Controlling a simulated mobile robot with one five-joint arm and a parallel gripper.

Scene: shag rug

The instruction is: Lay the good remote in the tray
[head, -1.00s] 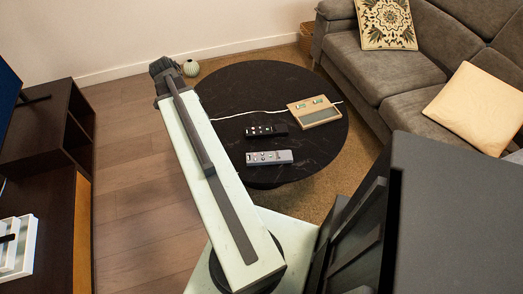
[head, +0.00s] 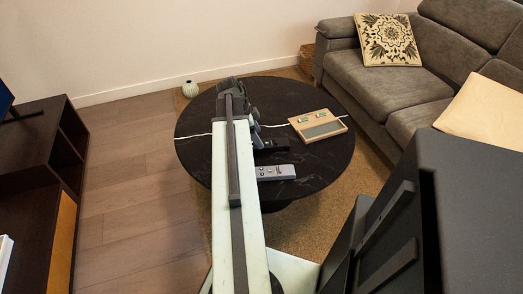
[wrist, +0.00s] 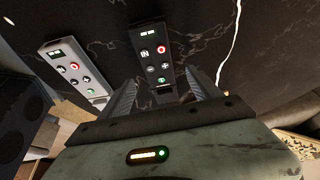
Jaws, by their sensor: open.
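A black remote (head: 274,144) and a grey remote (head: 275,172) lie on the round dark table (head: 325,160). In the wrist view the black remote (wrist: 153,55) lies ahead of my open gripper (wrist: 160,90), its near end between the spread fingers. Whether they touch it I cannot tell. The grey remote (wrist: 75,72) is to the left. Both have a small lit display, a red-ringed button and a green button. In the head view my gripper (head: 254,122) is over the table, hiding part of the black remote. A white tray-like thing (head: 4,262) is mostly cut off at the left edge.
A wooden-framed device (head: 317,125) with a grey panel and two small displays stands on the table, with a white cable (head: 198,135). A dark cabinet (head: 40,170) is left, a grey sofa (head: 385,90) right. Wooden floor (head: 120,180) is clear between cabinet and table.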

